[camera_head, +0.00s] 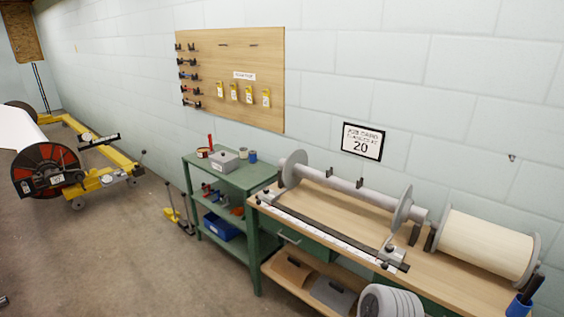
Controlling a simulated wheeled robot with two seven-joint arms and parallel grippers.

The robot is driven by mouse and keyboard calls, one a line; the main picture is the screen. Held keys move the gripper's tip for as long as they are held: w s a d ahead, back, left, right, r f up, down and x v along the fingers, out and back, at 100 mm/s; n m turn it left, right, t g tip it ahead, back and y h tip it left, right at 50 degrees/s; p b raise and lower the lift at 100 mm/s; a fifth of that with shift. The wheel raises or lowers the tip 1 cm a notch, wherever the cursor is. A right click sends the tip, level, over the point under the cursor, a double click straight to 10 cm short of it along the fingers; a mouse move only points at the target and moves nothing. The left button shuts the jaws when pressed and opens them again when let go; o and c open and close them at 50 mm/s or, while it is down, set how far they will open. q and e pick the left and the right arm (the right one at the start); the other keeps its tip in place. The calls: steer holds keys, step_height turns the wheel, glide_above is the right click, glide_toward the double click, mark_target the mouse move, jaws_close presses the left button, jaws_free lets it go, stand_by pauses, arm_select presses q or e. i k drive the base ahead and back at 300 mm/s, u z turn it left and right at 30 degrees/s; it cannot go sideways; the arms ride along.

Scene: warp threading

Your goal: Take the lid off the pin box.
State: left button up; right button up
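A small grey box (224,160), which appears to be the pin box, sits on the top of the green cart (244,178) near the wall. It is small in the view. A small dark shape shows on top of it, and its top looks covered, but I cannot make out the lid's edge. Neither of my grippers is in view.
A blue cup (253,156) and other small containers stand close around the box. The wooden workbench (455,272) with a long roller (345,187) adjoins the cart on the right. Open floor (150,255) lies left of the cart; a yellow wheeled frame (105,178) stands beyond.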

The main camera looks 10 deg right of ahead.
mark_target(222, 156)
steer(key=u, duration=0.8)
steer(key=i, duration=4.7)
steer(key=z, duration=3.6)
